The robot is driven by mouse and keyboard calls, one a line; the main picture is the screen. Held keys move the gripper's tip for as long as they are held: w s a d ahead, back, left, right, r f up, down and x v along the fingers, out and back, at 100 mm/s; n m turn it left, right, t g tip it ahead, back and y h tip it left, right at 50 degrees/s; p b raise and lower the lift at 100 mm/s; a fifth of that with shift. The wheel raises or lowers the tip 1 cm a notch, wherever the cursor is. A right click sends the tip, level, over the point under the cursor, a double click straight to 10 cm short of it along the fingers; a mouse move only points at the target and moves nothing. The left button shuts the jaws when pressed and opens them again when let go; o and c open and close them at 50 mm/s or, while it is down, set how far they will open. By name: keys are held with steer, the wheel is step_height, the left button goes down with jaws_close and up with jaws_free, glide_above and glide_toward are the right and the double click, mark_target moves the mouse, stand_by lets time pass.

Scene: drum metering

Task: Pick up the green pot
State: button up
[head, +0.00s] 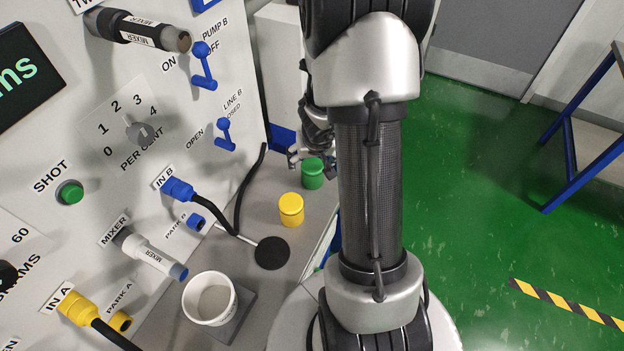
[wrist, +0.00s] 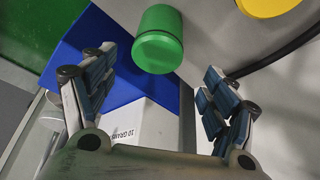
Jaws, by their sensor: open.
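The green pot (head: 312,173) stands upright on the grey shelf at its far right part, beside the yellow pot (head: 291,209). In the wrist view the green pot (wrist: 158,40) lies beyond and between the two fingers, with a gap on either side. My gripper (wrist: 155,90) is open and empty, its fingers apart and not touching the pot. In the head view my gripper (head: 305,152) is mostly hidden behind my arm, close to the green pot.
A white cup (head: 210,298) stands on a dark square plate on the shelf. A black round disc (head: 272,253) lies nearby. A black cable (head: 245,190) runs from the panel past the pots.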

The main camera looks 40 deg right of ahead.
mark_target(312, 165)
steer(key=shift+x, duration=0.9)
steer(key=b+x, duration=0.2)
steer(key=x, duration=0.1)
steer(key=b+x, duration=0.2)
steer(key=shift+s+d+f, duration=0.1)
steer(key=shift+s+f, duration=0.05)
steer(key=shift+s, duration=0.1)
steer(key=c, duration=1.3)
